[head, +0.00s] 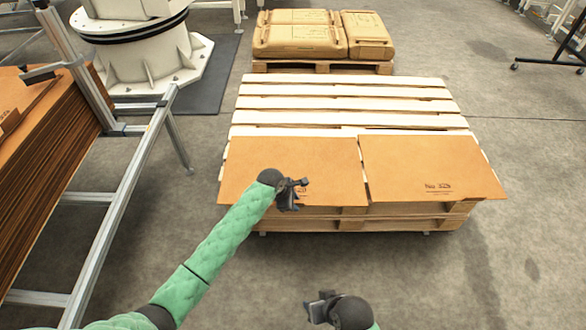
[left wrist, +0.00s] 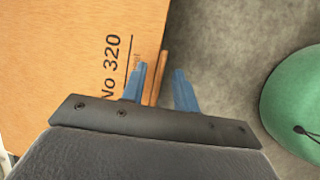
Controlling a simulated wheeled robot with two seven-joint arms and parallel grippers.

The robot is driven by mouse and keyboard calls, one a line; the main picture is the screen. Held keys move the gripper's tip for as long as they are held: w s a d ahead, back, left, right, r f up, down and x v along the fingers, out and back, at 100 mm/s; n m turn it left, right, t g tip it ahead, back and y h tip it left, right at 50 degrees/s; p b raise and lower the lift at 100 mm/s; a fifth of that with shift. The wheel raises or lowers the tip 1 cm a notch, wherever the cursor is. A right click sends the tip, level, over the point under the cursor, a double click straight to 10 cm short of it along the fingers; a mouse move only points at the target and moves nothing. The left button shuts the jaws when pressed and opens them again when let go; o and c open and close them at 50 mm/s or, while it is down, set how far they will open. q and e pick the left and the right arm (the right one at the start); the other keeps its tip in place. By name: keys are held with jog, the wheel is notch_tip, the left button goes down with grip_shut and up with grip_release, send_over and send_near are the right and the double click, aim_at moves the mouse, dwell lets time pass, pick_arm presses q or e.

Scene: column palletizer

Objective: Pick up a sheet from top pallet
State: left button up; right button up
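Two flat brown cardboard sheets lie side by side on the near part of the wooden top pallet (head: 345,105): a left sheet (head: 320,160) and a right sheet (head: 425,160). My left gripper (head: 300,190) is over the left sheet's front part and hides some of its print. In the left wrist view, its blue fingers (left wrist: 160,85) are apart, one over a sheet (left wrist: 60,60) printed "No 320", the other past its edge over the floor. Contact cannot be told. My right gripper (head: 318,308) is low in front of the pallet, apart from the sheets; its fingers are unclear.
A second pallet (head: 320,66) with brown sacks (head: 300,38) stands behind. A tall stack of brown sheets (head: 50,150) sits on a metal frame (head: 130,190) at left, near a white machine base (head: 145,55).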

pick_arm(q)
jog(key=shift+x, duration=1.05)
grip_shut()
jog(key=shift+r, duration=0.1)
